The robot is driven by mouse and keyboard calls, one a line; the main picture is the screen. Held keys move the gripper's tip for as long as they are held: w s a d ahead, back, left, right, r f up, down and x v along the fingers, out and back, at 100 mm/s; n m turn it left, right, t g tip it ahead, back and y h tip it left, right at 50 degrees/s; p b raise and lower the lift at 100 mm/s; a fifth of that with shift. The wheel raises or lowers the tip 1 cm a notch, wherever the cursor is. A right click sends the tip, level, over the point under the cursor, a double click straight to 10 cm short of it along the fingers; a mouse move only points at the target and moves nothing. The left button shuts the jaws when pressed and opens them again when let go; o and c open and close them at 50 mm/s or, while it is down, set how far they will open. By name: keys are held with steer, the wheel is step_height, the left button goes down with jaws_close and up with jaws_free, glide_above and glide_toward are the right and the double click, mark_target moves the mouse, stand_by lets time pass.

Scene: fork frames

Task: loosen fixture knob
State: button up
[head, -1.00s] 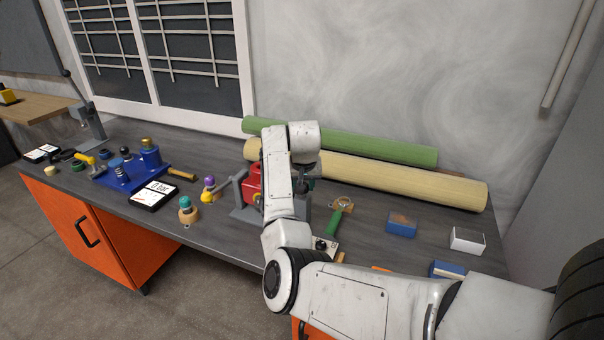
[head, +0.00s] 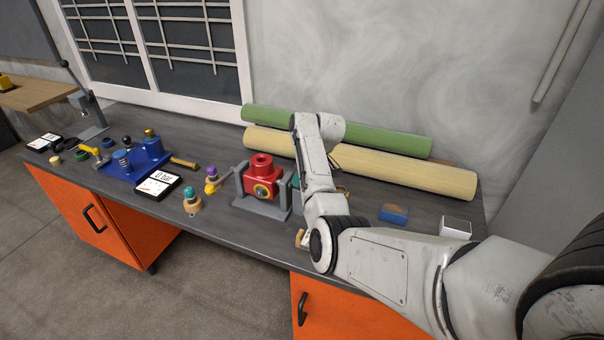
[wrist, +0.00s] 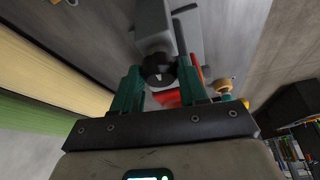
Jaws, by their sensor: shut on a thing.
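The fixture is a grey bracket (head: 262,208) on the workbench, holding a red block (head: 262,178) with a round top and a brass-ringed port. In the wrist view, the black fixture knob (wrist: 158,68) sits at the end of the grey bracket (wrist: 152,22), between the green fingers of my gripper (wrist: 158,78). My gripper is shut on the knob. The red block shows partly behind it in the wrist view (wrist: 168,98). In the head view, my arm hides the knob and most of my gripper (head: 297,183), just right of the bracket.
Left of the fixture stand small wooden holders with a teal cap (head: 191,200) and a purple cap (head: 212,180). Green (head: 340,130) and cream (head: 400,170) rolls lie behind. A blue block (head: 394,214) sits right.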

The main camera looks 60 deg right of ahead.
steer(key=shift+d+f+n+y, duration=0.1)
steer(key=shift+n+y, duration=0.3)
steer(key=shift+n, duration=0.8)
steer(key=o, duration=0.8)
steer(key=b+v, duration=0.1)
steer(key=v, duration=1)
steer(key=shift+d, duration=0.1)
steer(key=shift+f, duration=0.15)
